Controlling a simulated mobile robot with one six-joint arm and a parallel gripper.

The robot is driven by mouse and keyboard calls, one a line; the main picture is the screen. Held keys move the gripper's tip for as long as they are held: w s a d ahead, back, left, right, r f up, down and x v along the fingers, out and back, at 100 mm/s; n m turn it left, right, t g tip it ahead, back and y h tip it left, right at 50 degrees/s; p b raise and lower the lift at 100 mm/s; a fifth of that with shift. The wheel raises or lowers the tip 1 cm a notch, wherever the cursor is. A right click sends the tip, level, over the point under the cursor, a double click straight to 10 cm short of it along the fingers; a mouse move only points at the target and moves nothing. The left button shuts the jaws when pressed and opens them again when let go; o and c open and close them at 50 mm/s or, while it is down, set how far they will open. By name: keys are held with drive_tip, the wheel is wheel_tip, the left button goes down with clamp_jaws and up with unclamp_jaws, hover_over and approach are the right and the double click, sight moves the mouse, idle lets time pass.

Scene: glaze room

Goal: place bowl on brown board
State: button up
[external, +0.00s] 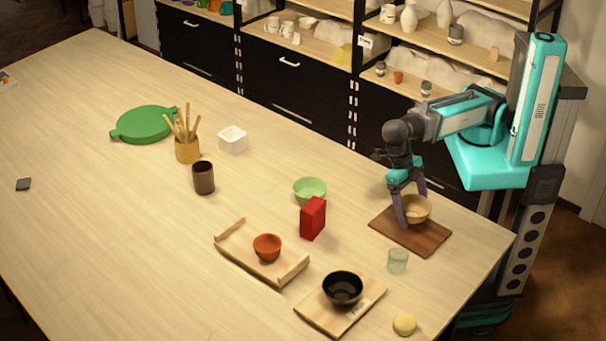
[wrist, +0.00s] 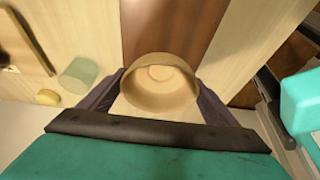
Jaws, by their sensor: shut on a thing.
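A tan bowl (external: 416,209) is at the brown board (external: 410,239) on the right side of the table. In the wrist view the bowl (wrist: 160,88) sits between my two fingers, with the brown board (wrist: 172,28) beyond and below it. My gripper (external: 411,208) is shut on the bowl, one finger on each side. The bowl looks upright and over the board's back part. I cannot tell whether its base touches the board.
A glass (external: 397,260) stands just in front of the board. A black bowl on a light board (external: 318,311), a red box (external: 313,218), a green bowl (external: 310,190) and a wooden tray with an orange bowl (external: 267,247) lie to the left. A yellow round thing (external: 404,324) is near the front edge.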

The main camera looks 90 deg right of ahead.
drive_tip(key=shift+f+p, duration=0.4)
drive_tip(key=shift+f, duration=1.35)
drive_tip(key=shift+f, duration=0.15)
drive_tip(key=o, duration=1.2)
drive_tip(key=shift+r, duration=0.25)
drive_tip(key=shift+b+v, duration=1.1)
drive_tip(key=shift+v, duration=4.8)
